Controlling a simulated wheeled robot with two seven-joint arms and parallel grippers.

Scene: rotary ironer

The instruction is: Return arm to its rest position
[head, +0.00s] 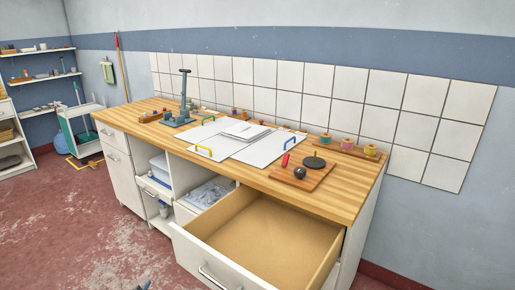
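A small grey-blue piece (146,286) shows at the bottom edge of the head view, left of the middle. It may be the tip of my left gripper, but too little shows to tell its state. It is over the floor, apart from the workbench. My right gripper is not in view. A wide drawer (219,273) at the bench's right front is pulled out, and its inside looks empty.
The wooden worktop (354,200) carries a blue stand (184,100), white boards (265,151) with coloured handles, and a small wooden board (285,177) with a black knob. The open drawer juts out over the red floor (70,230), which is clear at left.

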